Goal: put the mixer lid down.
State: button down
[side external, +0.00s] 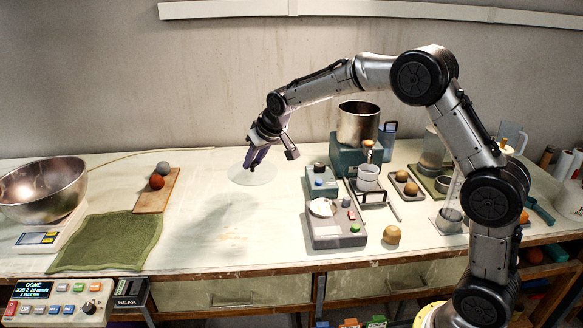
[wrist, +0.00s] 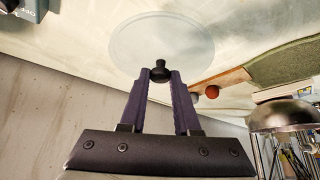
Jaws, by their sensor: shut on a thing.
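The mixer lid is a clear round disc (side external: 263,178) with a black knob, low over the bare middle-left of the table in the side view. I cannot tell whether it touches the table. My gripper (side external: 253,164) points down above the lid. In the wrist view the two fingers of my gripper (wrist: 160,76) are shut on the black knob, and the lid (wrist: 130,42) lies flat beyond the fingertips. A steel pot (side external: 357,124) stands open on a teal base (side external: 352,158) to the right, apart from the lid.
A wooden board (side external: 153,200) with a grey ball (side external: 163,168) and a reddish ball (side external: 156,182) lies left of the lid. A green towel (side external: 105,241) and a metal bowl (side external: 40,190) are farther left. Small teal devices (side external: 319,183) stand to the right. The table around the lid is clear.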

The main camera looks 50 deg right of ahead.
jog(key=w+d+f+m+g+h, duration=0.1)
jog(key=w+d+m, duration=0.1)
jog(key=d, duration=0.8)
jog(key=w+d+m+h, duration=0.2)
jog(key=w+d+m, duration=0.1)
jog(key=d, duration=0.8)
jog(key=f, duration=0.7)
jog(key=shift+s+d+f, duration=0.15)
jog(key=shift+s+f, duration=0.05)
jog(key=shift+f, duration=0.5)
jog(key=shift+f, duration=0.15)
jog(key=c, duration=0.6)
grip_release()
jog(key=shift+c, duration=0.2)
